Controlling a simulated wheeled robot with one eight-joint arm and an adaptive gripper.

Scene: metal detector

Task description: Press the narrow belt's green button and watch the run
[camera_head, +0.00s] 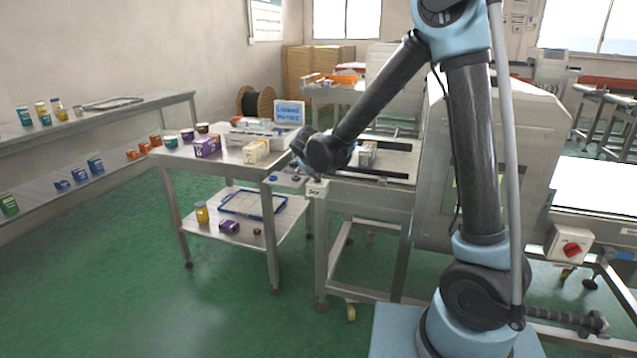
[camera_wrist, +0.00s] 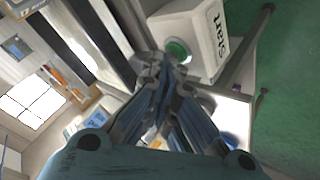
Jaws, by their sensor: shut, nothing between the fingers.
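The green button (camera_wrist: 178,49) sits on a white box (camera_wrist: 200,28) labelled "Start" in the wrist view. My gripper (camera_wrist: 166,66) is shut and empty, its fingertips right at the near edge of the button and covering part of it. I cannot tell whether they touch it. In the head view the small start box (camera_head: 316,188) is on the near corner of the belt frame, just below my wrist; my fingers are hidden there. The narrow belt (camera_head: 388,160) runs between dark rails towards the white detector housing, with a pale carton (camera_head: 367,154) on it.
A steel table (camera_head: 230,158) to the left holds a purple box (camera_head: 207,146), a cream carton (camera_head: 256,151) and jars. Its lower shelf carries a blue-rimmed tray (camera_head: 253,204). A red-knobbed switch box (camera_head: 571,248) is at right. Green floor at front left is clear.

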